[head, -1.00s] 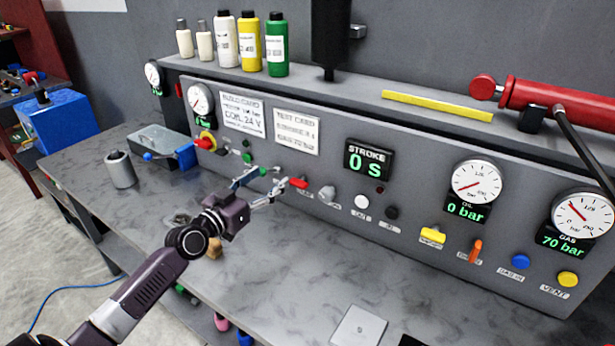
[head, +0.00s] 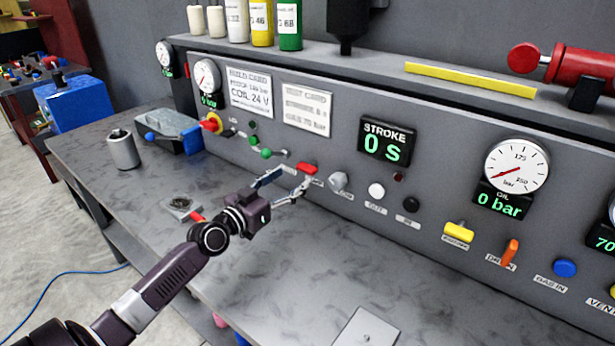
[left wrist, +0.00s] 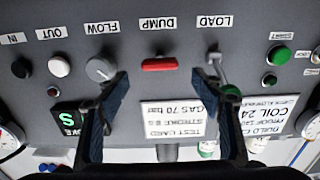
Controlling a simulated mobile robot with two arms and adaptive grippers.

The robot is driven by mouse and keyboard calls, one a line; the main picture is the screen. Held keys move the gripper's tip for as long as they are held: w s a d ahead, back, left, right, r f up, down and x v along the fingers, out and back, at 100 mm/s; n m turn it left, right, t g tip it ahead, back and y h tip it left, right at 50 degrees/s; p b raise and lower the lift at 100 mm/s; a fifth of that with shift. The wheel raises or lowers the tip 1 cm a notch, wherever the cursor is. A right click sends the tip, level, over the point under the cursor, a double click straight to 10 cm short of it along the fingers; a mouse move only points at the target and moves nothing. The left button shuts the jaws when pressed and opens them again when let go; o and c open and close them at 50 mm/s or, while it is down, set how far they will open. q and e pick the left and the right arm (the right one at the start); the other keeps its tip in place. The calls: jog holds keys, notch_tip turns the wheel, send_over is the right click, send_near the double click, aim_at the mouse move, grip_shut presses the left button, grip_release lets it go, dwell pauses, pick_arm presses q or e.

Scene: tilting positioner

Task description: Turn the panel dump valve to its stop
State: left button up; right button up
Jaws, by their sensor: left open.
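The dump valve is a red bar handle (head: 308,169) on the grey panel, just beyond my left gripper's fingertips. In the left wrist view, which is upside down, the red handle (left wrist: 165,64) lies level beside its DUMP label (left wrist: 158,23). My left gripper (head: 287,184) is open, with its fingers pointing at the panel. In the left wrist view the two dark blue fingers (left wrist: 165,88) stand wide apart, with the handle between their lines and apart from both. Nothing is held. My right gripper is not in view.
The grey FLOW knob (head: 338,182) and the LOAD lever (left wrist: 216,66) flank the dump valve. The STROKE display (head: 386,142) reads 0 s and the oil gauge (head: 516,167) shows 0 bar. The bench top (head: 300,255) below is mostly clear.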

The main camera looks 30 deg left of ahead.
aim_at(304, 170)
pick_arm(q)
jog(key=shift+w+r, duration=0.1)
jog(key=shift+w, duration=0.4)
jog(key=shift+w+d+p, duration=0.15)
jog(key=shift+w+d, duration=0.05)
jog(key=shift+w, duration=1.5)
jog(key=shift+w+d+p, duration=0.15)
jog(key=shift+w, duration=1.5)
jog(key=c, duration=1.2)
